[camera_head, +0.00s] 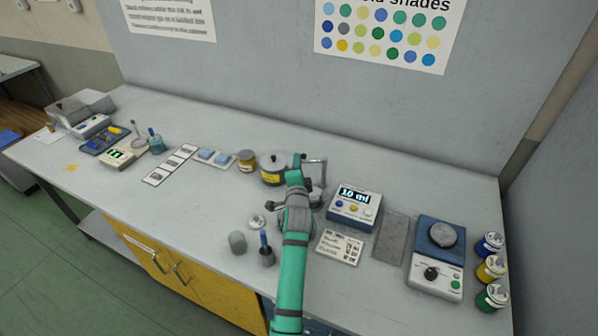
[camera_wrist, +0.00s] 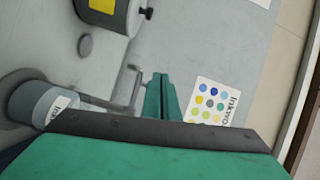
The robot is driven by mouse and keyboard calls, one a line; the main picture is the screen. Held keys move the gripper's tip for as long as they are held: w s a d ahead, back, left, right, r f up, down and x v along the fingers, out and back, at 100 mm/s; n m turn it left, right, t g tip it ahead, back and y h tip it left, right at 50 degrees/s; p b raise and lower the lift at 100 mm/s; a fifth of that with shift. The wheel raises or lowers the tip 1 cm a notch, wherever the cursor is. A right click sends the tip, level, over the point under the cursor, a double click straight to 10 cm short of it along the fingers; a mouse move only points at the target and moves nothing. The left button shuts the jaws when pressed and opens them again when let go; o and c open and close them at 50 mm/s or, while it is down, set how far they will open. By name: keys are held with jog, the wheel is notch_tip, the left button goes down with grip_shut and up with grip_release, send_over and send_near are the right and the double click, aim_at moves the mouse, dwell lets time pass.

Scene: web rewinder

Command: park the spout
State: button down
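The spout, a thin grey bent tube (camera_head: 316,162), stands just right of my gripper (camera_head: 297,160) behind the middle of the bench. In the wrist view a bent grey tube (camera_wrist: 132,84) runs along the left side of my gripper (camera_wrist: 160,76) and back toward a grey cylinder with a white label (camera_wrist: 42,103). My green fingers are together, with nothing clearly visible between them. They look beside the tube; I cannot tell whether they touch it. My arm hides much of the spout's base in the head view.
A grey pot with a yellow label (camera_head: 271,178) and a small brown jar (camera_head: 246,160) stand left of my gripper. A dosing unit reading 10 ml (camera_head: 355,207) and a scale-like device (camera_head: 437,255) stand right. A grey cup (camera_head: 237,242) and a dark holder (camera_head: 267,257) are nearer the front.

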jog(key=s, duration=0.6)
jog(key=shift+d+r, duration=0.2)
